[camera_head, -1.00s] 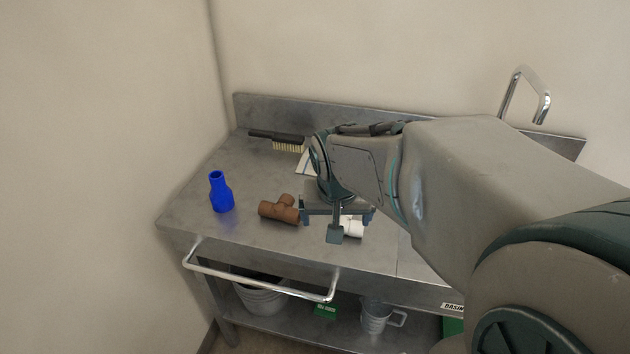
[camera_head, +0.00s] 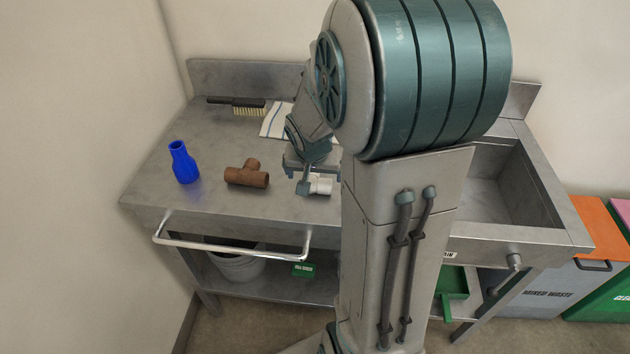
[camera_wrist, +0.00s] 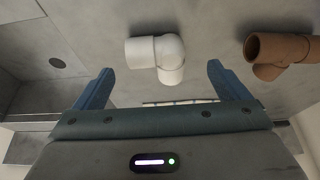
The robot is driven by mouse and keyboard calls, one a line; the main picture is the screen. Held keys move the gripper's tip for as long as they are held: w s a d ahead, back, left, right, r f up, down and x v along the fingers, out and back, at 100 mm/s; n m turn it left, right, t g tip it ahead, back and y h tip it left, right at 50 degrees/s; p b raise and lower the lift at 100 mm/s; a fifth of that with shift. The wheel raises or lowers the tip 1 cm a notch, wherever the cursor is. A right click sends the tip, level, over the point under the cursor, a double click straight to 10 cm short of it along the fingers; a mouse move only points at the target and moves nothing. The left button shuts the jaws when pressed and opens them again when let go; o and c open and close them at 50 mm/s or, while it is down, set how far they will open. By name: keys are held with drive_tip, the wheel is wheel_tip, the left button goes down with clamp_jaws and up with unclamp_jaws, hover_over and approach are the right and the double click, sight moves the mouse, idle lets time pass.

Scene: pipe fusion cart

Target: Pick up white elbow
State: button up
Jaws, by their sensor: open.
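The white elbow (camera_wrist: 160,55) lies on the metal cart top. In the wrist view it sits just beyond and between my two fingertips, apart from both. In the head view the elbow (camera_head: 321,185) shows at the right of my gripper, partly hidden by it. My gripper (camera_wrist: 158,80) is open and empty, with its blue fingers spread wide; in the head view my gripper (camera_head: 307,185) hangs low over the cart top.
A brown tee fitting (camera_head: 246,174) lies left of the elbow, near my gripper. A blue reducer (camera_head: 184,162) stands farther left. A brush (camera_head: 240,105) and a striped cloth (camera_head: 275,120) lie behind. A sink basin (camera_head: 511,185) is at the right.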

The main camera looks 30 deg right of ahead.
sight(317, 181)
drive_tip(key=shift+x, duration=2.5)
drive_tip(key=shift+s+d, duration=0.1)
drive_tip(key=c, duration=1.1)
